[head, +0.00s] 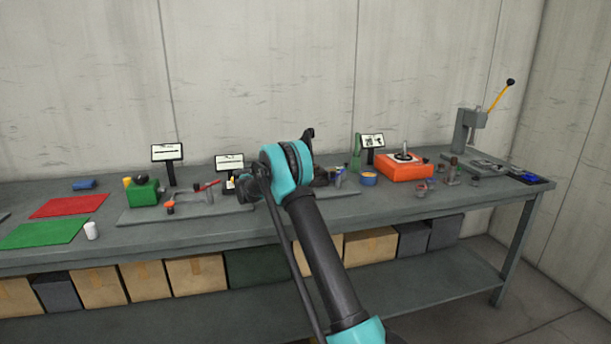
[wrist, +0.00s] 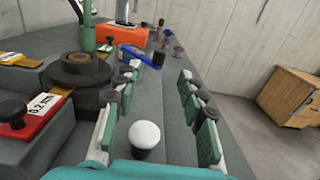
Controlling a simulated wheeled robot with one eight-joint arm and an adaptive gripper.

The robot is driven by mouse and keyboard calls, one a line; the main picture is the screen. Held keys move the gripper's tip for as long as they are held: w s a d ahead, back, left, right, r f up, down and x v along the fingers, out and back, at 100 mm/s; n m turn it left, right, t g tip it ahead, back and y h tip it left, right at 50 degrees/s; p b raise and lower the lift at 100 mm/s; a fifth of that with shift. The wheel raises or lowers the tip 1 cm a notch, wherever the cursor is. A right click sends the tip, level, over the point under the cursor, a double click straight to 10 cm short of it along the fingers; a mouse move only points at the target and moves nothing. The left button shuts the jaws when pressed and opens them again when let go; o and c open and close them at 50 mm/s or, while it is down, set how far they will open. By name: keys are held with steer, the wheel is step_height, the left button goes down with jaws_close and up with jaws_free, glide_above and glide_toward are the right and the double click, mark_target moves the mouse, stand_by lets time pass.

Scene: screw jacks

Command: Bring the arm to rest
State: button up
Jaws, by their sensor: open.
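My arm (head: 318,240) reaches over the middle of the bench in the head view, with a teal joint above the bench top. That joint hides most of my gripper in the head view. In the wrist view my gripper (wrist: 160,75) is open, its green-padded fingers wide apart to left and right. I see nothing held between the pads. A white-domed knob with a black base (wrist: 144,134) shows low between the fingers; I cannot tell how far below them it is. The grey bench (head: 420,208) runs beneath.
Left of the gripper, the wrist view shows a red block labelled 0.2 mm (wrist: 30,115) and a dark round stack (wrist: 78,72). An orange block (head: 404,167) and a lever press (head: 470,128) stand to the right. Red (head: 68,206) and green (head: 45,232) mats lie left.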

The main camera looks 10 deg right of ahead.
steer(key=s+d+f+m+y, duration=0.2)
steer(key=s+y, duration=0.1)
steer(key=s, duration=0.4)
steer(key=s+d+f+m+t+y, duration=0.1)
steer(key=s+d+m+y, duration=0.15)
steer(key=s, duration=0.55)
steer(key=s+d+f+m+y, duration=0.1)
steer(key=s+f+m+y, duration=0.2)
steer(key=s, duration=0.4)
steer(key=s+a+f+m+t+y, duration=0.1)
steer(key=s+a+f+m+y, duration=0.2)
steer(key=s, duration=0.6)
steer(key=s+a+f+m+t+y, duration=0.1)
steer(key=s+a+f+m+y, duration=0.2)
steer(key=s, duration=0.6)
steer(key=s+a+f+m+y, duration=0.3)
steer(key=s+a+f+m, duration=0.1)
steer(key=s, duration=0.6)
steer(key=shift+a+m+t, duration=0.25)
steer(key=shift+m+t, duration=0.1)
steer(key=shift+t, duration=0.05)
